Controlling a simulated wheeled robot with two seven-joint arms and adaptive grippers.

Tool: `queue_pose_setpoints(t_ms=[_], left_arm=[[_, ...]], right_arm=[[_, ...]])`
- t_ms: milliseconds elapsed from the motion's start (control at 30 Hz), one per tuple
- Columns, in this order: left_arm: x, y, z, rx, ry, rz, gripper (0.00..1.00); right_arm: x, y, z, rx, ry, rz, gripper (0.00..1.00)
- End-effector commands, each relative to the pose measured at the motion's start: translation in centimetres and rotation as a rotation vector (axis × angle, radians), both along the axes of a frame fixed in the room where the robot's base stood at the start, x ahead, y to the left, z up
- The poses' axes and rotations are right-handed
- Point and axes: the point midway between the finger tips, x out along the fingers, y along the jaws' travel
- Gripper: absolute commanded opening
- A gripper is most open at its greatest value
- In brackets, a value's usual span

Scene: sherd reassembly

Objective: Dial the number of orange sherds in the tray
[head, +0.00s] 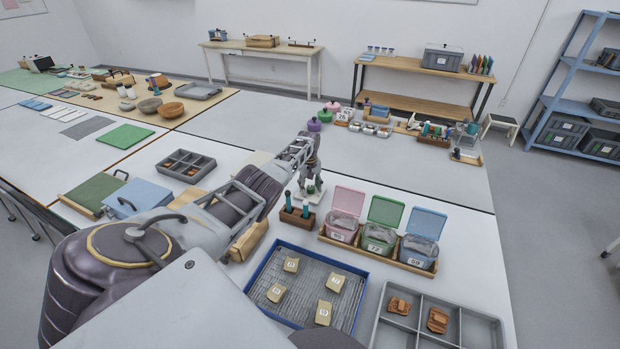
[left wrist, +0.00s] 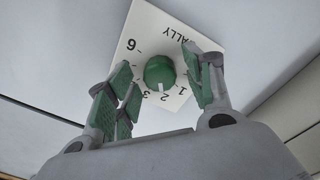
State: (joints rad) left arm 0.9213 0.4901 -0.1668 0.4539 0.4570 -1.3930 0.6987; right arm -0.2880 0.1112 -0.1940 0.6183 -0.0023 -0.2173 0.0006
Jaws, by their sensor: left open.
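My left gripper (head: 311,178) is open above a white card with a dial (head: 303,194). In the left wrist view, the open left fingers (left wrist: 160,90) stand on either side of the green knob (left wrist: 159,72), apart from it. The card (left wrist: 150,30) reads TALLY, with 1, 2, 3 and 6 legible. The knob's white mark points at or close to 2. A grey divided tray (head: 462,312) at lower right holds orange sherds (head: 437,320) and more orange sherds (head: 398,305); its lower part is cut off. Another grey divided tray (head: 205,176) holds small orange pieces (head: 190,170). My right gripper is not in view.
A blue-rimmed tray (head: 262,262) holds several numbered beige tiles. Pink, green and blue lidded tubs (head: 418,252) stand in a wooden holder right of the dial. A wooden block with teal-handled tools (head: 297,216) stands just in front of the dial. White table lies clear behind the tubs.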

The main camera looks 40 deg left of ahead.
Motion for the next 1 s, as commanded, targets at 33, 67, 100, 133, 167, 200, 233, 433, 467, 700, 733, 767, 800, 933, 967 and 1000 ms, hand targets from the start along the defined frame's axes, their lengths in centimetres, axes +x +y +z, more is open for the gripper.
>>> queue_pose_setpoints(t_ms=[33,67,100,133,167,200,233,433,467,700,733,767,800,933,967,1000], left_arm=[[0.0,0.0,0.1,0.000,-0.001,0.000,0.52],[0.0,0.0,0.2,0.000,-0.001,0.000,0.52],[0.0,0.0,0.3,0.000,-0.001,0.000,0.52],[0.0,0.0,0.4,0.000,-0.001,0.000,0.52],[0.0,0.1,0.4,0.000,0.000,0.000,0.52],[0.0,0.1,0.6,0.000,0.000,0.000,0.52],[0.0,0.1,0.7,0.000,0.000,0.000,0.52],[0.0,0.1,1.9,0.000,-0.001,0.000,0.52],[0.0,0.1,2.1,0.000,-0.001,-0.001,0.52],[-0.1,0.1,4.0,0.000,-0.001,0.000,0.52],[-0.1,0.1,4.3,0.000,-0.002,-0.001,0.52],[-0.1,0.1,4.6,0.000,-0.001,-0.001,0.52],[-0.1,0.1,5.0,0.000,-0.001,-0.001,0.52],[-0.2,0.2,6.4,0.001,-0.002,-0.001,0.52],[-0.1,0.2,6.8,0.001,-0.002,0.000,0.52],[-0.2,0.2,7.3,0.001,0.000,0.000,0.52]], right_arm=[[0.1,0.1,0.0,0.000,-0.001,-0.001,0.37],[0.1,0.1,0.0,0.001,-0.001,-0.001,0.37],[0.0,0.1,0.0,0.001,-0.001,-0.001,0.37],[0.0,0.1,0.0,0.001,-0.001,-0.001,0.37],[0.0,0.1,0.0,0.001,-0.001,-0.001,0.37],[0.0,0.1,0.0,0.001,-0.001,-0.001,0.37],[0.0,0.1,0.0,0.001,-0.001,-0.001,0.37],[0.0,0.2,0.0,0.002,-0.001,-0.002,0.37],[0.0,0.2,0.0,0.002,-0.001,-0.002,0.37],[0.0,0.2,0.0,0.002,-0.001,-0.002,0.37],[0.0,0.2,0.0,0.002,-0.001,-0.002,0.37],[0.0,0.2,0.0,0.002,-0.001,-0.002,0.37],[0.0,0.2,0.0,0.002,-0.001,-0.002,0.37],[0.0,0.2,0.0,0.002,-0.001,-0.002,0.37],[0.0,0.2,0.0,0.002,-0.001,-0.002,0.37],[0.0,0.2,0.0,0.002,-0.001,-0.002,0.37]])
